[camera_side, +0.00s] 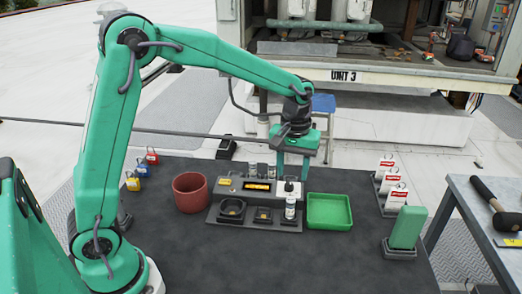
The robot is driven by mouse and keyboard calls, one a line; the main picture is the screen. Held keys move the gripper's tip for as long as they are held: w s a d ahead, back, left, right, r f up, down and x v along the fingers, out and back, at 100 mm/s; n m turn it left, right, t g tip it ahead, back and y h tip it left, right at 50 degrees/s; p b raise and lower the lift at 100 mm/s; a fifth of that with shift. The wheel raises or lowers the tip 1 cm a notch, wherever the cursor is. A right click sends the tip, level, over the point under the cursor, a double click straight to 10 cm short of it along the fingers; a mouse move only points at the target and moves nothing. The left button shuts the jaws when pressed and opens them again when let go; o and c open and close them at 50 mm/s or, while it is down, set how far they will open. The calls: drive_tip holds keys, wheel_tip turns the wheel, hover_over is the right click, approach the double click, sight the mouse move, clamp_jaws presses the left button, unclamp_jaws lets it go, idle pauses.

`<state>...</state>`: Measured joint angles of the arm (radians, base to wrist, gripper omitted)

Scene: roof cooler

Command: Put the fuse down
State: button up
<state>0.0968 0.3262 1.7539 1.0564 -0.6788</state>
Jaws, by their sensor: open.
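My gripper (292,176) is open, pointing down over the right back part of a grey test station (238,184) on the dark table. Its two green fingers stand apart, and I see nothing held between them. I cannot pick out the fuse for certain. Small pale cylinders (262,170) stand behind the station's orange display (258,186), left of the fingers; they are too small to identify. A green tray (329,210) lies to the right and looks empty.
A red-brown pot (190,192) stands left of the station, with coloured padlocks (134,181) beyond it. Red-and-white tags (390,180) and an upright green block (407,228) stand at the right. A side table holds a hammer (503,217). The table's front is clear.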

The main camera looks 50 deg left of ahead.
drive_tip(key=s+a+r+m+t, duration=0.2)
drive_tip(key=s+r+m, duration=0.1)
drive_tip(key=s, duration=0.8)
drive_tip(key=s+a+r+m+t, duration=0.2)
drive_tip(key=s+r, duration=0.3)
drive_tip(key=s, duration=0.6)
drive_tip(key=shift+a+r+m+t, duration=0.15)
drive_tip(key=shift+r+m+t, duration=0.25)
drive_tip(key=shift+m+t, duration=0.4)
drive_tip(key=shift+s, duration=0.1)
drive_tip(key=shift+c, duration=0.5)
